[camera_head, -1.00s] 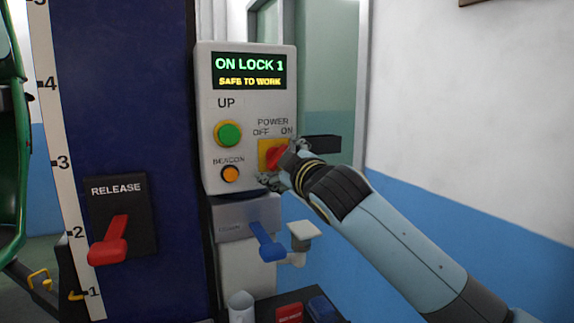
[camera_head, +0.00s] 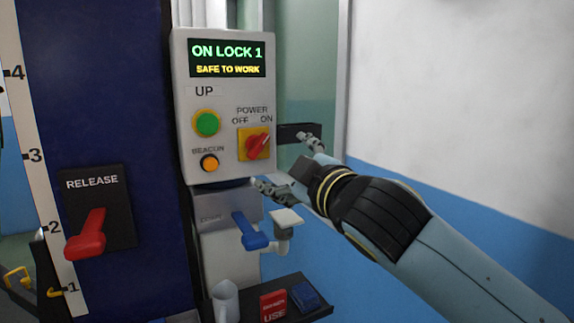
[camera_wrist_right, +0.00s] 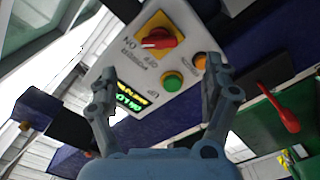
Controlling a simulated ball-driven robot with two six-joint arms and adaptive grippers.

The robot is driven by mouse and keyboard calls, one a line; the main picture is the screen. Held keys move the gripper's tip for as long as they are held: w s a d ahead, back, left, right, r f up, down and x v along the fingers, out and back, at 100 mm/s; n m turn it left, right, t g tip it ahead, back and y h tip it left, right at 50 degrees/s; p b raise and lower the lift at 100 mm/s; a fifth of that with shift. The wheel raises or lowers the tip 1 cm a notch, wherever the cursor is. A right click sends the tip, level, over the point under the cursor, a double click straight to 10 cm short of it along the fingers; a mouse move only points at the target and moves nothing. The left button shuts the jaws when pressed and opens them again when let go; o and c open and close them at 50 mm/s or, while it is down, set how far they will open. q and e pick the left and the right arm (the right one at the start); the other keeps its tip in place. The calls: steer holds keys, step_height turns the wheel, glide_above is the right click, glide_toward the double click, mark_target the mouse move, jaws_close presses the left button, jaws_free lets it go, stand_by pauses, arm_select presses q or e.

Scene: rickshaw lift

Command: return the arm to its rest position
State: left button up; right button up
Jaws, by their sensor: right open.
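My right gripper (camera_head: 284,162) is open and empty, just right of and below the red power switch (camera_head: 257,145) on its yellow plate. The switch handle is tilted, its upper end toward ON. In the right wrist view the open fingers of my right gripper (camera_wrist_right: 163,92) spread apart, with the control box (camera_wrist_right: 178,65) beyond them. The red switch (camera_wrist_right: 160,39) shows there clear of both fingers. The control box's screen (camera_head: 227,58) reads "ON LOCK 1" and "SAFE TO WORK". My left gripper is not in view.
A blue column (camera_head: 95,120) carries a red release lever (camera_head: 88,235). A blue lever (camera_head: 248,233) sticks out below the box. A dark shelf (camera_head: 318,312) bears a white cup (camera_head: 225,300) and small red and blue boxes. The white and blue wall (camera_head: 450,90) leaves room at right.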

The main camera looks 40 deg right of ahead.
step_height(320, 180, down, 29)
steer(key=d+m+g+b, duration=0.1)
steer(key=d+g+b, duration=0.1)
steer(key=g+b, duration=0.45)
steer(key=s+f+m+g+y+b, duration=0.1)
steer(key=s+f+b, duration=0.3)
steer(key=f, duration=0.9)
steer(key=s+f+g+y+b, duration=0.15)
steer(key=s+f, duration=0.35)
steer(key=f, duration=0.8)
steer(key=s+a+f+m+g+b, duration=0.25)
steer(key=s+f+g+b, duration=0.2)
steer(key=s+f, duration=1.5)
steer(key=s+a+f+m+g, duration=0.1)
steer(key=s+f, duration=0.2)
steer(key=s, duration=0.5)
steer(key=s+a+f+m+g+y, duration=0.1)
steer(key=s+f+g, duration=0.1)
steer(key=s+f, duration=0.2)
steer(key=s, duration=0.3)
steer(key=shift+s+a+f, duration=0.2)
steer(key=shift+s+f, duration=0.05)
steer(key=shift+s, duration=0.1)
